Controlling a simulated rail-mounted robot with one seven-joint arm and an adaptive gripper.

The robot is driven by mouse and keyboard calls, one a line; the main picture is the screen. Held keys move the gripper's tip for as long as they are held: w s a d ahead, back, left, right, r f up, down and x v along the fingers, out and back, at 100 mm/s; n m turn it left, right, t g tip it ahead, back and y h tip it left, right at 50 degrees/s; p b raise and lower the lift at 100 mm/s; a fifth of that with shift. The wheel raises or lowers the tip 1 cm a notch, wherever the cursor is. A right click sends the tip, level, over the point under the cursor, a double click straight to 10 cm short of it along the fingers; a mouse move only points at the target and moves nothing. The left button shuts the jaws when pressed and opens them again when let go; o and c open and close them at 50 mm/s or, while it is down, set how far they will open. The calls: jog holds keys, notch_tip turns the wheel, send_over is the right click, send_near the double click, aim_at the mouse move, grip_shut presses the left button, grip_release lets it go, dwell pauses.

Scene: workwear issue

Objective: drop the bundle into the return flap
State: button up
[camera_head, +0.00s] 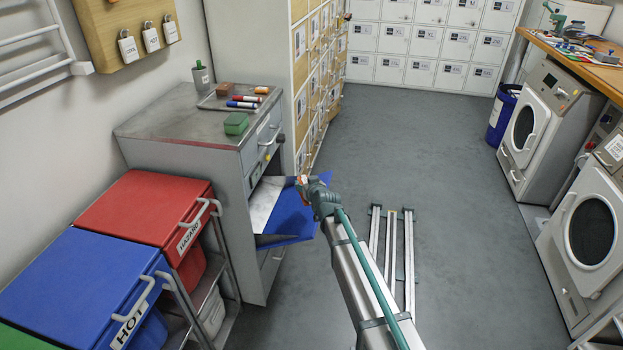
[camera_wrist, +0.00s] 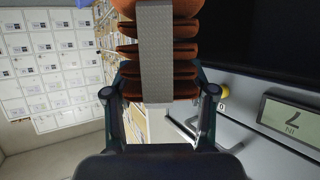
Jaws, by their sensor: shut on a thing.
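The bundle (camera_wrist: 128,52) is a stack of rust-brown folded cloth with a grey band around it. It fills the top middle of the wrist view, between the fingers of my gripper (camera_wrist: 158,95), which is shut on it. In the head view my gripper (camera_head: 308,186) is at the front of the grey cabinet, and only a small orange part of the bundle shows beside it. The return flap (camera_head: 288,217) appears as a blue open panel with a pale metal inner face on the cabinet front. My gripper is at its upper right edge; the exact gap cannot be told.
Lockers (camera_head: 430,40) line the back, washers (camera_head: 535,120) the right. Metal rails (camera_head: 409,250) lie on otherwise open floor.

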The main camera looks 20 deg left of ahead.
jog(key=shift+s+a+f+p, duration=0.15)
jog(key=shift+a+f+p, duration=0.45)
jog(key=shift+a+f, duration=0.4)
jog(key=shift+s+a+f+p, duration=0.1)
jog(key=shift+a+f+p, duration=0.5)
jog(key=shift+f, duration=0.6)
jog(key=o, duration=1.4)
jog(key=shift+c, duration=0.2)
jog(key=shift+s, duration=0.1)
jog(key=v, duration=1.1)
jog(key=shift+s+d+r, duration=0.2)
jog(key=shift+s+r, duration=0.05)
jog(key=shift+r, duration=0.05)
